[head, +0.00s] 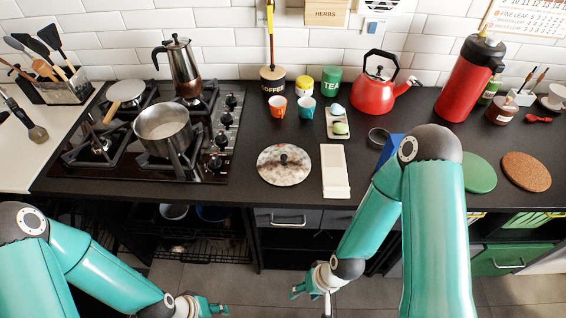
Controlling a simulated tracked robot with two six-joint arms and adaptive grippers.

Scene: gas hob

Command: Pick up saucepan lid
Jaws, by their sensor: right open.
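The saucepan lid (271,170) lies flat on the dark counter just right of the hob. It is round, mottled grey and brown, with a dark knob (284,160) at its middle. The steel saucepan (163,129) stands uncovered on a front burner of the hob. My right gripper (312,292) is open, below and in front of the counter edge, a little right of the lid and apart from it. My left gripper (214,308) is low at the bottom of the view, in front of the oven opening. Its fingers are too small to judge.
A white rectangular board (334,172) lies close to the lid's right. Orange (277,106) and teal (306,107) cups stand behind it. The gas hob (210,165) is to its left. A red kettle (374,92) stands at the back. The counter in front of the lid is clear.

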